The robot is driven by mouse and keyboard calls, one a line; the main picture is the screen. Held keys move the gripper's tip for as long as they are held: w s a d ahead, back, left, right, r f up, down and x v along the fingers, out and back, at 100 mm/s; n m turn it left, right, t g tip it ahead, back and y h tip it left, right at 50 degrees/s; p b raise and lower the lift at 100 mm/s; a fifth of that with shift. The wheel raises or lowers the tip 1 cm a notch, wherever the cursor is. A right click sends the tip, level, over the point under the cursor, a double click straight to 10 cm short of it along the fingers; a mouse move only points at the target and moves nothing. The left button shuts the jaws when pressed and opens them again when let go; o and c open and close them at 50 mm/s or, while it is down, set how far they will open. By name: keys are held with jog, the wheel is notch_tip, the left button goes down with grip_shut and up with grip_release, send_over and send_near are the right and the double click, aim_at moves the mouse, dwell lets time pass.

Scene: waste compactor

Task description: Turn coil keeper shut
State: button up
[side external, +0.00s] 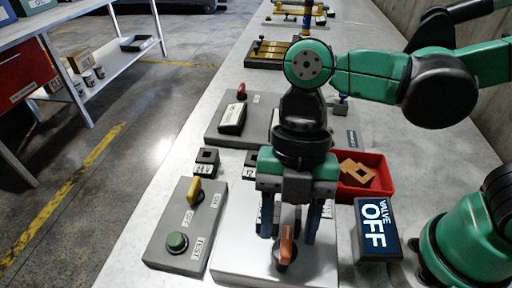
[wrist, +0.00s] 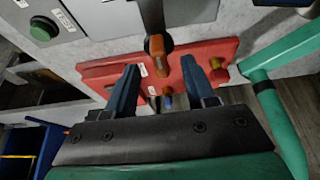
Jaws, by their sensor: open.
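An orange-handled knob (side external: 287,244) on a dark round base stands on a pale metal plate (side external: 232,262) at the front. It is probably the coil keeper, but I read no label naming it. My gripper (side external: 289,238) points down over this plate, its two dark blue fingers apart. In the wrist view the orange handle (wrist: 156,52) shows between the fingertips of my gripper (wrist: 159,68), with gaps on both sides. I cannot tell whether the fingertips are level with the handle. The arm hides part of the plate behind the knob.
A grey panel (side external: 160,247) with a yellow switch (side external: 194,190) and green button (side external: 177,242) lies to the left. A display (side external: 376,228) reading "VALVE OFF" and a red tray (side external: 376,185) with orange-brown pieces stand right. A red plate (wrist: 105,72) with small knobs shows in the wrist view.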

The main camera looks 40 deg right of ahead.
aim_at(287, 237)
jog(key=shift+v, duration=1.9)
jog(key=w+d+f+m+t+h, duration=0.1)
jog(key=w+d+m+t, duration=0.3)
jog(key=d+m, duration=0.4)
jog(key=w+d+f+m+t+h, duration=0.1)
jog(key=w+d+m+t, duration=0.4)
jog(key=m, duration=1.4)
jog(key=d+t+h, duration=0.1)
jog(key=d, duration=0.3)
jog(key=shift+d, duration=0.3)
